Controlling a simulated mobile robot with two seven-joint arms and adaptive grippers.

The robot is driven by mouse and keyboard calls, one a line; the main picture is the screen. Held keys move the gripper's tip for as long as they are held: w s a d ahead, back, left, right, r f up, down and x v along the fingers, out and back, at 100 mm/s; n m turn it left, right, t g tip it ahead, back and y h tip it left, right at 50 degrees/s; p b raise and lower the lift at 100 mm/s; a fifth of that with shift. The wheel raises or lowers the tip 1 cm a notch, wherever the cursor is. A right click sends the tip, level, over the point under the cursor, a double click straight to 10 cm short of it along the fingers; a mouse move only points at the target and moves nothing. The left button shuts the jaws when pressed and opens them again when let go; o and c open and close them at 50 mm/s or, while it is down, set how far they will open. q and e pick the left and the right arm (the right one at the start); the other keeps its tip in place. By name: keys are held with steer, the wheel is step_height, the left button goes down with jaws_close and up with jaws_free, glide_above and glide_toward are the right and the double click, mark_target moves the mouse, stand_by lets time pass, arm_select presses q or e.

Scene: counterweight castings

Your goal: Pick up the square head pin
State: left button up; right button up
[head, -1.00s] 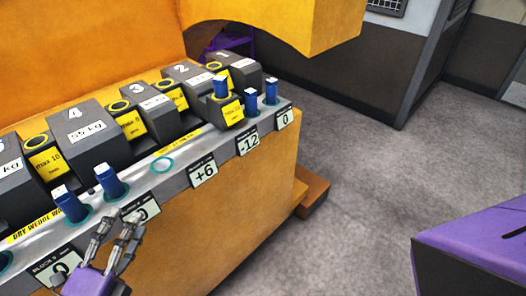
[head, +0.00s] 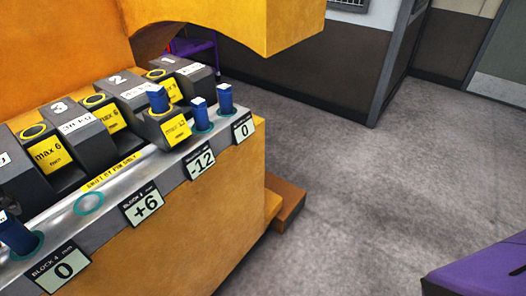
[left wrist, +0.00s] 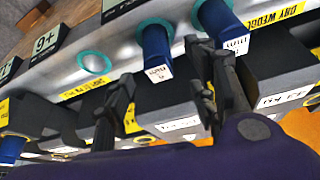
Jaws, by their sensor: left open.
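Several blue pins with pale, squared-off heads stand along the grey rail. In the head view, one pin (head: 158,99) stands at the small dark block, two more pins (head: 200,114) (head: 225,99) stand in the rail beside it, and another pin (head: 16,236) shows at the left edge. In the left wrist view, my left gripper (left wrist: 162,65) is open, its dark fingers either side of one pin (left wrist: 153,42) whose head has small print. Contact cannot be told. Another pin (left wrist: 218,22) is just right of it. My right gripper is out of view.
The rail (head: 118,192) has an empty teal-ringed hole (head: 90,203) and plates reading 0, +6 and -12. Numbered dark weight blocks (head: 122,90) stand behind it. A yellow housing (head: 220,35) overhangs the back. A brown step (head: 285,207) juts out at the right; open floor lies beyond.

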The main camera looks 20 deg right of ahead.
mark_target(10, 229)
arm_select(q)
steer(key=shift+x, duration=0.85)
steer(key=shift+f, duration=0.6)
steer(key=p+x, duration=0.1)
steer(key=x, duration=0.3)
steer(key=shift+d, duration=0.2)
steer(key=shift+c, duration=0.7)
jaws_close()
